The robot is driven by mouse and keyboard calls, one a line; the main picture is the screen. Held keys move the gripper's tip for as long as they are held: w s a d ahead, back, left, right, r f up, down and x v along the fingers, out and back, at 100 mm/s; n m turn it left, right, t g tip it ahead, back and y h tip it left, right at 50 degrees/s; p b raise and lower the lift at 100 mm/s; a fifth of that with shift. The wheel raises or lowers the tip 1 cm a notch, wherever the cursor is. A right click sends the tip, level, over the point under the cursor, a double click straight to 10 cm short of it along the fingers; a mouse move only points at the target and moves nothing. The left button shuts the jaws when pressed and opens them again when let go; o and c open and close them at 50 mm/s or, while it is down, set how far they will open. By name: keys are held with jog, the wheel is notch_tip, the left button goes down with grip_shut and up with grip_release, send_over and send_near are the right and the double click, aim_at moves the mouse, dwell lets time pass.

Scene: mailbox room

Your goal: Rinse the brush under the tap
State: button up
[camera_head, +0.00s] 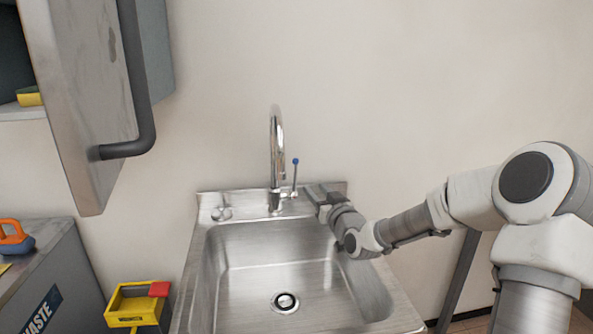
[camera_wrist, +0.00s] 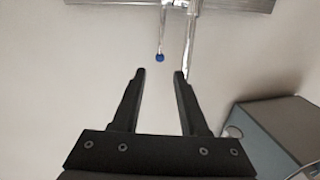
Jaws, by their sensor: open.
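The chrome tap (camera_head: 277,150) rises from the back edge of the steel sink (camera_head: 210,270). Its lever (camera_head: 295,175) has a blue tip and stands upright on the right; the blue tip also shows in the wrist view (camera_wrist: 160,58). My gripper (camera_head: 312,192) is at the sink's back right corner, right of the lever. In the wrist view my gripper (camera_wrist: 160,72) is open and empty, with the lever tip beyond the gap between its fingers. A blue item with an orange handle (camera_head: 14,238), which looks like the brush, lies on the waste bin at far left.
The waste bin (camera_head: 50,275) stands left of the sink, with a yellow caddy (camera_head: 135,305) with a red part between them. An open cabinet door (camera_head: 85,90) with a dark handle juts out upper left. A yellow item (camera_head: 29,97) lies inside the cabinet. The basin is empty.

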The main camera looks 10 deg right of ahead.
aim_at(296, 169)
jog(key=w+a, duration=0.1)
jog(key=w, duration=0.4)
jog(key=w+a+b, duration=0.1)
jog(key=w, duration=0.4)
jog(key=w+a, duration=0.1)
jog(key=w, duration=0.4)
jog(key=shift+w+a, duration=0.1)
jog(key=shift+w, duration=0.2)
grip_shut()
dwell(1.0)
